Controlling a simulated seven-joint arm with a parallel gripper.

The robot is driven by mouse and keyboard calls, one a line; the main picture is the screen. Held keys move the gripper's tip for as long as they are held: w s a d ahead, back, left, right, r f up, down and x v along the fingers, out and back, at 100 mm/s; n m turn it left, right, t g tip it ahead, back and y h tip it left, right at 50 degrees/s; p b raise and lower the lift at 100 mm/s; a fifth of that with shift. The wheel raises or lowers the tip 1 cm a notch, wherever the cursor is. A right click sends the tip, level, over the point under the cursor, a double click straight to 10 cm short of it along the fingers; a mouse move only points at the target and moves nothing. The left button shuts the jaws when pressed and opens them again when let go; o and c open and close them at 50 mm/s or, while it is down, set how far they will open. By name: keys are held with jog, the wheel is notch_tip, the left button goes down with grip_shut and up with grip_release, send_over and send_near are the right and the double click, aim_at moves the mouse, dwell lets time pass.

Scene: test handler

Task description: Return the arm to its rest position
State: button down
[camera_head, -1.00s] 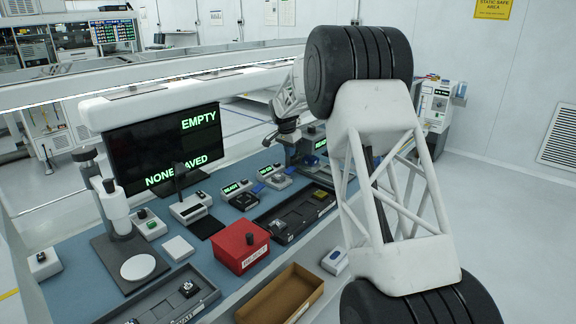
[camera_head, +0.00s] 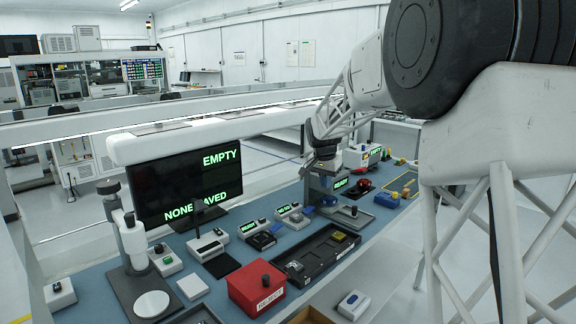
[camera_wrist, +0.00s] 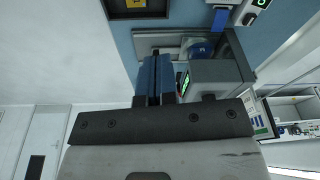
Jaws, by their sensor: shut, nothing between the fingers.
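My gripper (camera_wrist: 155,58) shows in the wrist view as two blue fingers pressed together, with nothing between them. In the head view the end of my arm hangs over the far part of the blue bench (camera_head: 232,256), by a grey station with a green display (camera_head: 341,183). The fingertips are hard to make out there. In the wrist view a grey box (camera_wrist: 215,78) and a blue round part (camera_wrist: 200,48) are close beside and beyond the fingers. I cannot tell whether they touch.
A monitor (camera_head: 188,180) reads EMPTY. A red reject box (camera_head: 257,290) and a dark tray (camera_head: 318,255) stand nearer on the bench. Several small devices line it. Open floor is beyond the bench.

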jog(key=s+d+r+n, duration=0.2)
jog(key=s+r, duration=0.1)
jog(key=s, duration=1.1)
jog(key=s+d+r+n, duration=0.1)
jog(key=s+d+r, duration=0.15)
jog(key=s, duration=1.25)
jog(key=s+f+n, duration=0.1)
jog(key=s+f, duration=0.2)
jog(key=s, duration=1.1)
jog(key=s+d+f+n+y, duration=0.1)
jog(key=s+f, duration=0.3)
jog(key=s, duration=1)
jog(key=shift+d+n+t, duration=0.3)
jog(key=shift+n+t, duration=0.1)
jog(key=shift+n, duration=0.4)
